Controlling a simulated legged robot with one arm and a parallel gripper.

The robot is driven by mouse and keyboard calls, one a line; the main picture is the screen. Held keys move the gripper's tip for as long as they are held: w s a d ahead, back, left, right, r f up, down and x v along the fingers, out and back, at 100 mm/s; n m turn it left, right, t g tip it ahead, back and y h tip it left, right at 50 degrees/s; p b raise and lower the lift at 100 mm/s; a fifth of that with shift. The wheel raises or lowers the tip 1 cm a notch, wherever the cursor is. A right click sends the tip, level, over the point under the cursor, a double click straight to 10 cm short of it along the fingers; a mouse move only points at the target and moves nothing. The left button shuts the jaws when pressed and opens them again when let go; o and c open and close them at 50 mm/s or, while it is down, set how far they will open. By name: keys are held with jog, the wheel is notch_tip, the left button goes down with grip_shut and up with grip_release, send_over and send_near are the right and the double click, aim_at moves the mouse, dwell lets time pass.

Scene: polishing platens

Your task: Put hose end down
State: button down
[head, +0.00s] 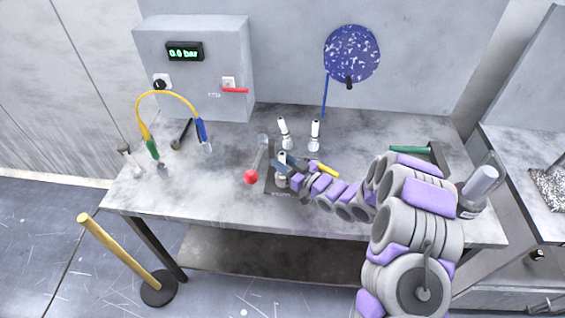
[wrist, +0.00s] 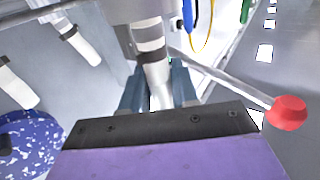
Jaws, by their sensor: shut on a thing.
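My gripper (head: 287,168) is at the middle of the table, over a dark plate (head: 270,185). Its blue fingers are shut on a white fitting with dark bands (head: 281,157), which also shows between them in the wrist view (wrist: 150,40). I cannot tell whether the fitting's lower end is seated in something. A yellow hose (head: 168,93) arches at the table's left, away from my gripper. Its green end (head: 152,148) and blue end (head: 202,130) both point down at the tabletop.
A lever with a red knob (head: 251,177) stands just left of my gripper. Two white fittings (head: 284,128) (head: 315,130) stand behind it. A grey box (head: 195,65) reads 0.0 bar. A blue speckled disc (head: 352,53) is at the back. The front-left tabletop is clear.

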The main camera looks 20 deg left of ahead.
jog(key=shift+s+r, duration=0.1)
jog(key=shift+r, duration=0.05)
jog(key=shift+f, duration=0.2)
jog(key=c, duration=0.9)
grip_release()
jog(key=shift+o, duration=0.2)
jog(key=p+v, duration=0.2)
jog(key=v, duration=1.5)
jog(key=shift+d+f+p, duration=0.25)
jog(key=shift+p, duration=0.15)
